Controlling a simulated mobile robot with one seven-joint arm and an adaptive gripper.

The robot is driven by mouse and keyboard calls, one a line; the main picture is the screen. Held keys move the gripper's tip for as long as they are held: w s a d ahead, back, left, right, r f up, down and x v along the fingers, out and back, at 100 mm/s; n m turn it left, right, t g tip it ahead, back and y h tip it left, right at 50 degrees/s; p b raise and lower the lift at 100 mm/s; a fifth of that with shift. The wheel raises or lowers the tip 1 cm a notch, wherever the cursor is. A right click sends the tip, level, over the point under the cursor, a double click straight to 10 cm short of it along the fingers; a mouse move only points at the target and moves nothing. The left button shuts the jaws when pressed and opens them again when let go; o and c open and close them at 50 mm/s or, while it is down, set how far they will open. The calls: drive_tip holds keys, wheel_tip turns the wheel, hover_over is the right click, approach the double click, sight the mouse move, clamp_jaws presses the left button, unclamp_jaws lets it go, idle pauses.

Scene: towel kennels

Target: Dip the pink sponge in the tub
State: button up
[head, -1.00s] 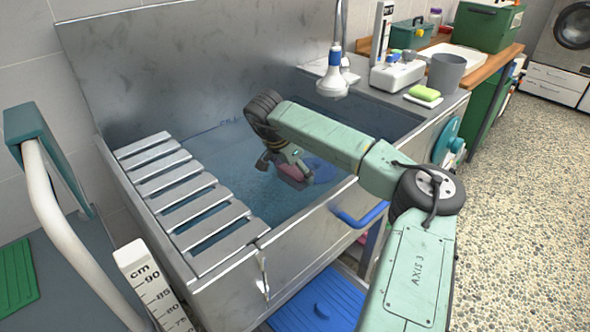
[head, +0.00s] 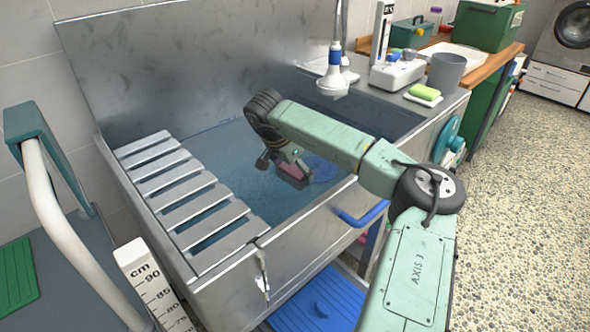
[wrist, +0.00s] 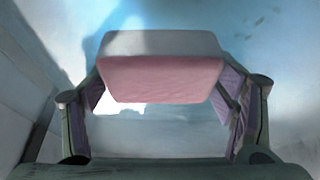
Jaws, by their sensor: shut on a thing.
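A pink sponge with a grey layer (wrist: 160,78) is held between the two fingers of my gripper (wrist: 165,100) in the wrist view. In the head view the sponge (head: 293,171) shows only in part, low inside the steel tub (head: 215,283). My gripper (head: 292,178) points down into the tub, near its front wall. Blue water (head: 235,185) covers the tub floor. I cannot tell how far the sponge sits in the water. A round blue shape (head: 322,169) lies beside the gripper in the water.
A slatted metal rack (head: 185,190) covers the tub's left end. The tub's middle is open.

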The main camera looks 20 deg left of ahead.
wheel_tip(320, 180, up, 13)
drive_tip(key=p, duration=0.8)
drive_tip(key=shift+r, duration=0.1)
idle(1.2)
wheel_tip(320, 180, up, 6)
drive_tip(key=shift+f+p, duration=0.1)
drive_tip(key=shift+p, duration=0.5)
idle(0.4)
